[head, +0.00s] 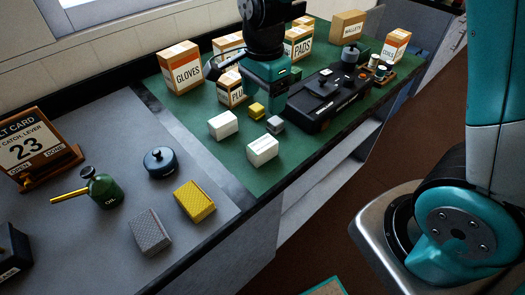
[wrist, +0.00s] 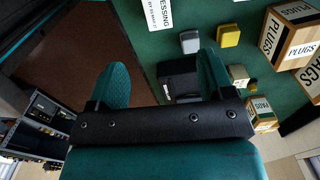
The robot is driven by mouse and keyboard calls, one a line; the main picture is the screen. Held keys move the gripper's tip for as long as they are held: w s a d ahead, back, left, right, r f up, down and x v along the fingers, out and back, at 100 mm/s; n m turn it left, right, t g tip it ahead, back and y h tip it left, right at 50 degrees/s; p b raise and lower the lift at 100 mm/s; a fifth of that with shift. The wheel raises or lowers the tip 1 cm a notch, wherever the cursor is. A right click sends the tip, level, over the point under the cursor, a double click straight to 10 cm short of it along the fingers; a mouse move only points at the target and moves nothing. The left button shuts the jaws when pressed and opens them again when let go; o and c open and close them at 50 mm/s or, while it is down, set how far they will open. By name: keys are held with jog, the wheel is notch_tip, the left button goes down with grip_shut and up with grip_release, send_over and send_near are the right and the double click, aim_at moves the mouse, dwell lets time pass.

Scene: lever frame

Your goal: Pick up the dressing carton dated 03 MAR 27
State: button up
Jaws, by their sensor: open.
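Two white cartons lie on the green bench mat in the head view: a farther one (head: 223,125) and a nearer one (head: 262,150). Their print is too small to read there. In the wrist view, a white carton (wrist: 160,12) at the top edge shows part of the word DRESSING; it is cut off and its small date line is not legible. My gripper (wrist: 164,64) is open, its teal fingers apart, with no carton between them. In the head view, my gripper (head: 268,85) is above the mat, behind the cartons.
A yellow block (head: 257,110) and a grey block (head: 275,125) sit close to the cartons. A black lever frame (head: 325,100) stands to the right. Boxes marked GLOVES (head: 184,68) and PADS (head: 298,43) stand behind. The mat's near left part is clear.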

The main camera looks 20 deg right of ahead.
aim_at(262, 144)
notch_tip(262, 144, down, 12)
jog(key=shift+s+r+p, duration=0.1)
jog(key=shift+r+p, duration=0.15)
jog(key=shift+p, duration=0.6)
jog(key=f, duration=0.1)
jog(key=f+p, duration=0.1)
jog(key=f, duration=0.2)
jog(key=shift+s+a+p, duration=0.2)
jog(key=shift+a+p, duration=0.05)
jog(key=shift+p, duration=0.1)
jog(key=shift+f, duration=0.6)
jog(key=c, duration=1)
